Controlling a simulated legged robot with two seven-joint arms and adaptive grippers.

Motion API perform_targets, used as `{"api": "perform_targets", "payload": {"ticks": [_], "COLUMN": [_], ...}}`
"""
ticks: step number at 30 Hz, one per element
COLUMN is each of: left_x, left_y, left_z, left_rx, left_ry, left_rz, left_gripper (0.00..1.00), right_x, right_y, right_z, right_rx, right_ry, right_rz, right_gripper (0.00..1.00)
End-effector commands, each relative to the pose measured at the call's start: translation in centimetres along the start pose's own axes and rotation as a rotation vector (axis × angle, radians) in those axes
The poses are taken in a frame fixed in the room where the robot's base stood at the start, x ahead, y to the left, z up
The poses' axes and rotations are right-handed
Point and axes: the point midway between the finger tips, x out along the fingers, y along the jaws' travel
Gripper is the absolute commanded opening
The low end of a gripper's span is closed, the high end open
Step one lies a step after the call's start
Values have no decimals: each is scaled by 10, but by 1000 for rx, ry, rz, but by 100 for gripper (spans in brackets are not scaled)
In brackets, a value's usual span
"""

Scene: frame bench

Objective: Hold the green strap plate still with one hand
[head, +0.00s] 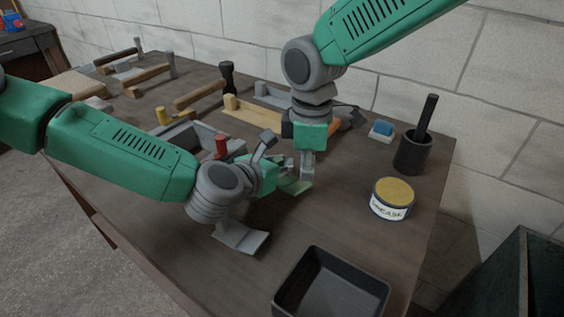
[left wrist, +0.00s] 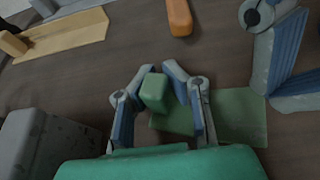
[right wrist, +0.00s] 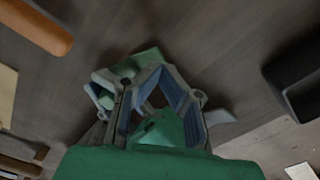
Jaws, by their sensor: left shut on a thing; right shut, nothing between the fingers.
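The green strap plate (head: 295,186) lies flat on the bench, partly hidden by my grippers. In the left wrist view its flat part (left wrist: 240,115) reaches out to the right, and an upright green block (left wrist: 154,92) stands at its left. My left gripper (left wrist: 158,78) is shut on that block; it also shows in the head view (head: 277,168). My right gripper (head: 306,175) is shut and empty, pointing down close beside the plate. In the right wrist view the plate (right wrist: 140,62) shows behind its fingertips (right wrist: 160,70). I cannot tell whether they touch it.
A grey bent sheet (head: 240,237) and a black tray (head: 330,285) lie in front. A yellow-topped tin (head: 392,198), a dark cup (head: 413,152) and a blue-and-white block (head: 381,130) stand to the right. Wooden-handled tools (head: 200,92) lie behind. An orange handle (left wrist: 179,16) is near the grippers.

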Motion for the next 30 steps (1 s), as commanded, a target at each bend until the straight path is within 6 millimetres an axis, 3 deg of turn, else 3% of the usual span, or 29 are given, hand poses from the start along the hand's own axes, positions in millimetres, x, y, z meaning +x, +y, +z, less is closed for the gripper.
{"api": "perform_targets", "payload": {"ticks": [30], "left_x": [0], "left_y": [0], "left_z": [-1], "left_rx": [0], "left_ry": [2], "left_rz": [1], "left_gripper": [0], "right_x": [20], "right_y": [0], "right_z": [0], "right_rx": [0], "right_ry": [0], "right_rz": [0], "right_gripper": [0]}}
